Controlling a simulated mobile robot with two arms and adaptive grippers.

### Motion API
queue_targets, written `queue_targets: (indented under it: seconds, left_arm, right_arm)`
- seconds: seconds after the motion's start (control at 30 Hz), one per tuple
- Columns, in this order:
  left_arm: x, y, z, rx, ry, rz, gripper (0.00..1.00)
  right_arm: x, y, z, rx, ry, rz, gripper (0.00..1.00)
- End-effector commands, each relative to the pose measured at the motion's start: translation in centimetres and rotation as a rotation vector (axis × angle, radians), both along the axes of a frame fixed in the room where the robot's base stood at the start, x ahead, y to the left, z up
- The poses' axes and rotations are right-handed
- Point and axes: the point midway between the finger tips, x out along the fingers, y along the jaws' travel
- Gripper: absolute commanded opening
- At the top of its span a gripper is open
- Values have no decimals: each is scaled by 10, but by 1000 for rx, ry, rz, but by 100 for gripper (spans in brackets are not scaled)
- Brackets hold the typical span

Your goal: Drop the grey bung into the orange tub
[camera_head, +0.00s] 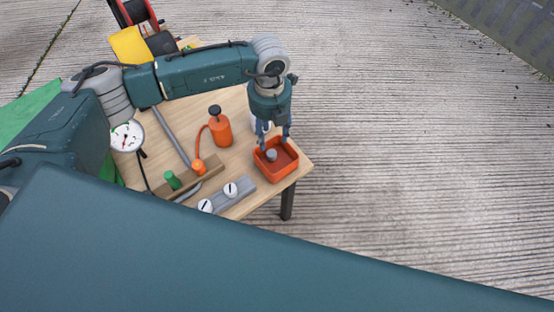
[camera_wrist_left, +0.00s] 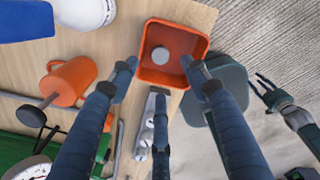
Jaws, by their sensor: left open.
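The orange tub (camera_head: 291,165) stands at the right corner of the wooden table. It also shows in the left wrist view (camera_wrist_left: 203,42). The small round grey bung (camera_head: 271,155) is inside the tub, and the left wrist view shows it against the tub's floor (camera_wrist_left: 160,55). My left gripper (camera_head: 272,142) points down over the tub with its fingers apart. In the left wrist view its fingertips (camera_wrist_left: 158,68) are spread, clear of the bung, with nothing held. My right gripper (camera_wrist_left: 266,92) shows at the right of the left wrist view, its fingers apart and empty.
An orange can (camera_head: 220,130) with a dark knob, a white dial gauge (camera_head: 126,136), a wooden rack (camera_head: 196,180) with green and orange plugs, and a grey bar with white knobs (camera_head: 231,190) crowd the table (camera_head: 249,206). Ground right of the table is clear.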

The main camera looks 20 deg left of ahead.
Motion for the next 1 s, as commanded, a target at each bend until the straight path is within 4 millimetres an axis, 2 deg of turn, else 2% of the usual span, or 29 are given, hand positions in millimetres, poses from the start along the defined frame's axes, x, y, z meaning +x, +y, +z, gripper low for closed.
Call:
queue_targets:
  seconds: [0.03, 0.17, 0.6, 0.8, 1.0]
  left_arm:
    - [0, 0, 1, 0, 0, 0, 47]
    - [1, 0, 14, -2, -3, 0, 47]
    - [1, 0, 100, -1, -3, 0, 47]
    - [1, 0, 118, 0, -1, 1, 47]
    - [0, 0, 120, 0, 0, 0, 47]
  right_arm:
    - [0, -5, 0, -5, 0, 1, 40]
    - [0, -4, 0, -4, 0, 0, 40]
    - [0, -2, 0, -2, 1, 0, 40]
    - [0, -1, 0, -1, 1, 0, 40]
    - [0, -1, 0, -1, 1, -1, 40]
